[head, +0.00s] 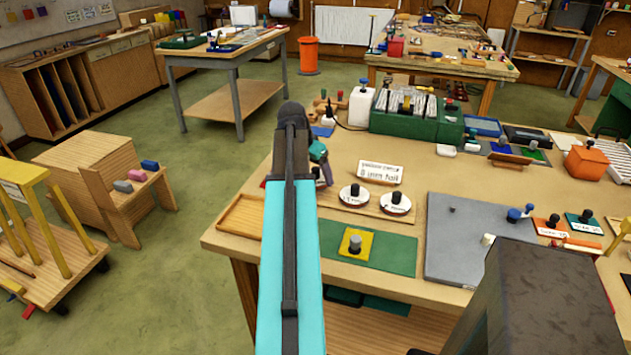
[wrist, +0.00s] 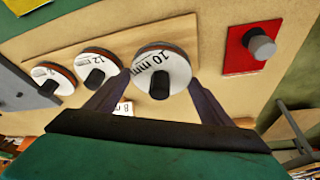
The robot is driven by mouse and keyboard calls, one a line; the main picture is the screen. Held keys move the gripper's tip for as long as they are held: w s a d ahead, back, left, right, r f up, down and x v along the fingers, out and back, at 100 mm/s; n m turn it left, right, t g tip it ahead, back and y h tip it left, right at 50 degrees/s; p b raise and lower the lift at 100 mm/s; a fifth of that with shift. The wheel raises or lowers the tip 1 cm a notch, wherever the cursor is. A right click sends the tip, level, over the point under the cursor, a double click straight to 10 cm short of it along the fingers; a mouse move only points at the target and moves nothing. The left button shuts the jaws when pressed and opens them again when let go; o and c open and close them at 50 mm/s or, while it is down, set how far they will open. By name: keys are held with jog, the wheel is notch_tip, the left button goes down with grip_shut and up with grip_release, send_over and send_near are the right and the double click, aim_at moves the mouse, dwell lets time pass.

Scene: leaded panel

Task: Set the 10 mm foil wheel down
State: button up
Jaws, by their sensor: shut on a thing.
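In the wrist view, the 10 mm foil wheel (wrist: 148,74) is a white disc with an orange-brown rim, a dark knob and "10 mm" printed on it. My gripper (wrist: 160,88) is shut on it, with one dark finger on each side. The wheel is over the tan wooden board (wrist: 208,42); whether it touches the board cannot be told. To its left are a 12 mm wheel (wrist: 88,62) and another similar wheel (wrist: 45,82). In the head view, two white wheels (head: 348,201) (head: 389,208) sit on the board, and my arm hides the held wheel.
A red plate with a grey knob (wrist: 235,65) is at the right of the wrist view. In the head view, a white sign (head: 380,172) stands behind the wheels. A green mat (head: 395,252) with a yellow plate (head: 345,249) lies in front, and a grey slab (head: 465,245) lies right.

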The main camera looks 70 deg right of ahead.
aim_at(316, 182)
jog(key=shift+f+p, duration=0.45)
jog(key=shift+f, duration=1.3)
jog(key=shift+f, duration=0.15)
jog(key=o, duration=1)
jog(key=shift+a+r, duration=0.1)
jog(key=shift+r, duration=0.15)
jog(key=shift+b+v, duration=0.95)
jog(key=shift+v, duration=5)
